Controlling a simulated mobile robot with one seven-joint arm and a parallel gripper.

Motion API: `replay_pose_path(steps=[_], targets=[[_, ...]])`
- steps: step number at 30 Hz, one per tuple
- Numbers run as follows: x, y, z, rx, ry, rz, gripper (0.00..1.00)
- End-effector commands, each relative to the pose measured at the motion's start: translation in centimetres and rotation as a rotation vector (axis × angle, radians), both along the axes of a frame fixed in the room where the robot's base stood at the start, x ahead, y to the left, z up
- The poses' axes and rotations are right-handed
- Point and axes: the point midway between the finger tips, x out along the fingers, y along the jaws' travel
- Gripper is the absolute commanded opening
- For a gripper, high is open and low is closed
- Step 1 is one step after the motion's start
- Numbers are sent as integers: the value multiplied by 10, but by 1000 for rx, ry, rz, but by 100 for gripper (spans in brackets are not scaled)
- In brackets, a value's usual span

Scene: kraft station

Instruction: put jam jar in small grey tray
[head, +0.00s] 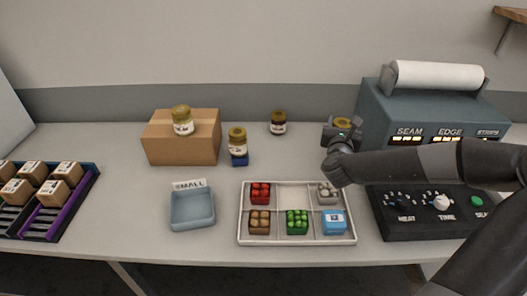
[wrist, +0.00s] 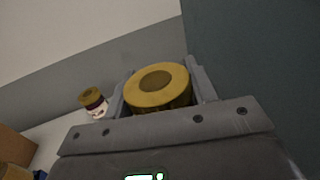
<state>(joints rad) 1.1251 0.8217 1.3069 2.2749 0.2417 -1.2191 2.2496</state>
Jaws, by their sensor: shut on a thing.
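My gripper (head: 342,131) is at the back right, beside the sealing machine, shut on a gold-lidded jar (head: 343,122). In the wrist view the jar's round lid (wrist: 158,87) sits between the two fingers; its body and label are mostly hidden, so I cannot tell its contents. Other gold-lidded jars stand apart: one with dark contents (head: 278,123) at the back wall, one on the cardboard box (head: 183,122), and one at a blue base (head: 238,145). The small grey tray (head: 192,224), blue-grey and empty, stands front left of centre behind which is a "SMALL" sign (head: 189,184).
A divided tray (head: 297,241) with small coloured goods lies between my gripper and the small tray. The cardboard box (head: 180,145) stands behind the small tray. The sealing machine (head: 430,115) with a white roll is at right. A rack of brown boxes (head: 92,178) is at far left.

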Motion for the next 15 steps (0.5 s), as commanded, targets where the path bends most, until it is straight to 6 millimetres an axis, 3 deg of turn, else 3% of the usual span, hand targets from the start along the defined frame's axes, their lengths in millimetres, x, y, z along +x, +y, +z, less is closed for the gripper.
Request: replay_pose_path(steps=[5, 8, 11, 15], targets=[[1, 5, 0, 1, -1, 17, 17], [3, 25, -4, 3, 0, 80, 17], [5, 62, -10, 6, 1, 202, 17], [-2, 134, -13, 8, -2, 443, 17]])
